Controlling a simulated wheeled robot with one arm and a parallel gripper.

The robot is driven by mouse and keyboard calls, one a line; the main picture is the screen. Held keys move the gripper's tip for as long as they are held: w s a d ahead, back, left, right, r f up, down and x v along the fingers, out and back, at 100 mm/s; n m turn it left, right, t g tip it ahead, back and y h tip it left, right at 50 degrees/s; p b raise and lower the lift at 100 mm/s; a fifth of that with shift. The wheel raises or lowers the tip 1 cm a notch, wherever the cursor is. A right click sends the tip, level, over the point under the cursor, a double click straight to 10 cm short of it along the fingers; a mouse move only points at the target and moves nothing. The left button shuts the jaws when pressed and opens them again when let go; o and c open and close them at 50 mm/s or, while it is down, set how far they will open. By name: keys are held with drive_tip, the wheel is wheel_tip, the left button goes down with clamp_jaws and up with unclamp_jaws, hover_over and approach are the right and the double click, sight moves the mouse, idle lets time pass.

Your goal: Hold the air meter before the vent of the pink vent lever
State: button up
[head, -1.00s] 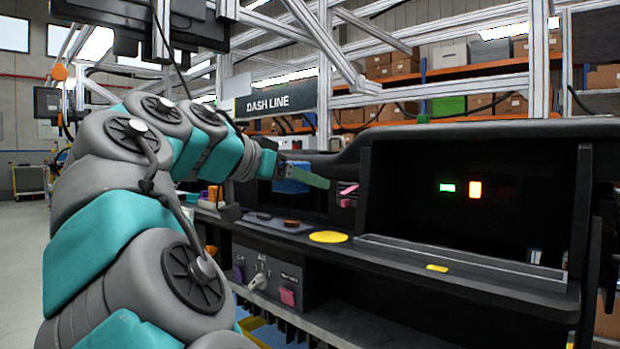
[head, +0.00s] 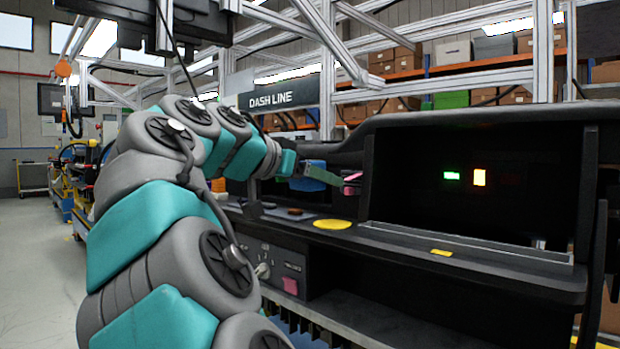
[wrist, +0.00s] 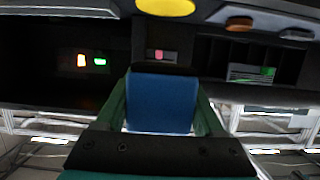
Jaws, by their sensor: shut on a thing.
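My gripper (wrist: 161,92) is shut on a blue block-shaped thing, which I take to be the air meter (wrist: 161,103). In the head view the meter (head: 313,167) shows partly behind a green finger of my gripper (head: 325,176). The pink vent lever (head: 352,177) is just right of the fingertip in the head view, at the dashboard's left part. In the wrist view the pink lever (wrist: 158,54) lies just beyond the meter's far end, nearly in line with it. The vent around it is dark and partly hidden. I cannot tell the exact gap.
A yellow disc (head: 332,224) lies on the dashboard ledge right of my arm. A dark recess with a green light (head: 452,175) and an orange light (head: 479,177) opens at the right. A metal frame stands overhead.

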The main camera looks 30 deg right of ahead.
sight(346, 191)
drive_tip(key=shift+w+d+f+b, duration=0.3)
drive_tip(key=shift+d+f, duration=0.2)
drive_tip(key=shift+d, duration=0.15)
drive_tip(key=shift+w+d+f+b, duration=0.15)
drive_tip(key=shift+d+f+b, duration=0.15)
drive_tip(key=shift+d+f, duration=0.25)
drive_tip(key=shift+r+x, duration=0.15)
drive_tip(key=shift+x, duration=0.85)
drive_tip(key=shift+r+x, duration=0.1)
drive_tip(key=shift+x, duration=0.9)
drive_tip(key=shift+d, duration=0.1)
drive_tip(key=v, duration=0.8)
drive_tip(key=shift+r, duration=0.45)
drive_tip(key=shift+a, duration=0.25)
